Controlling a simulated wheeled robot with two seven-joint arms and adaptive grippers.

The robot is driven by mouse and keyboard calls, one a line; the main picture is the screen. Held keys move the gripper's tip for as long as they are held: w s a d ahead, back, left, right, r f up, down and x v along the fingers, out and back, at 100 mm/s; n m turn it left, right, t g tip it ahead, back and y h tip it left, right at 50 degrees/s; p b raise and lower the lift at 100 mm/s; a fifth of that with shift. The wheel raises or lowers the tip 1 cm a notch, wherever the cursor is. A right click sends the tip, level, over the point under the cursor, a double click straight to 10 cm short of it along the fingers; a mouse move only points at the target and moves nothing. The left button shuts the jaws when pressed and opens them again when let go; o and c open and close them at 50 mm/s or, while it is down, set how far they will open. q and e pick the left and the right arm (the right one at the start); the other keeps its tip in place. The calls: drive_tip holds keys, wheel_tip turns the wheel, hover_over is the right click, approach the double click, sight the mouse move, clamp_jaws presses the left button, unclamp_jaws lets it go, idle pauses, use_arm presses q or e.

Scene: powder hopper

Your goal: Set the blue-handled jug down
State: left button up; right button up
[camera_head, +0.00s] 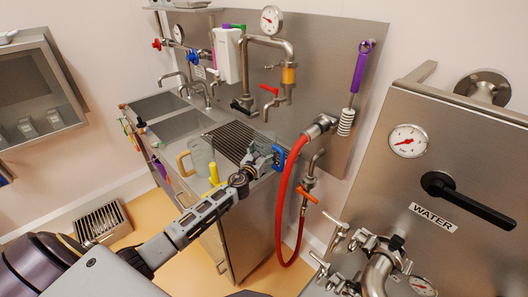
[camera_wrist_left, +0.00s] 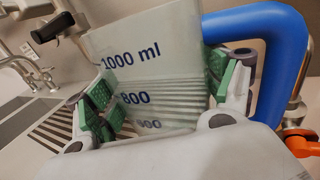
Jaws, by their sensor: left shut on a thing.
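The blue-handled jug is a clear measuring jug with dark blue marks. In the left wrist view its body (camera_wrist_left: 155,62) stands between my green-padded fingers, with the blue handle (camera_wrist_left: 270,30) to the right. In the head view its blue handle (camera_head: 279,157) shows at the right end of the sink counter, and my gripper hides part of the body. My left gripper (camera_head: 260,162) is shut on the jug, near the ribbed drainer (camera_head: 230,139). I cannot tell whether the jug's base touches the counter. My right gripper is not in view.
A yellow-handled jug (camera_head: 200,157) stands on the counter left of my gripper. A red hose (camera_head: 285,205) hangs close on the right. Taps (camera_head: 278,110) and a white bottle (camera_head: 227,55) are behind. The sink basins (camera_head: 180,125) lie left of the drainer.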

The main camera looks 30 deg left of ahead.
use_arm(q)
drive_tip(key=o, duration=1)
drive_tip(key=shift+f, duration=0.1)
drive_tip(key=shift+o, duration=0.2)
drive_tip(key=shift+s, duration=0.1)
drive_tip(key=s+b, duration=0.1)
drive_tip(key=s, duration=1)
drive_tip(key=shift+s+d+r, duration=0.2)
drive_tip(key=shift+s+d, duration=0.1)
drive_tip(key=shift+s, duration=0.1)
idle(0.3)
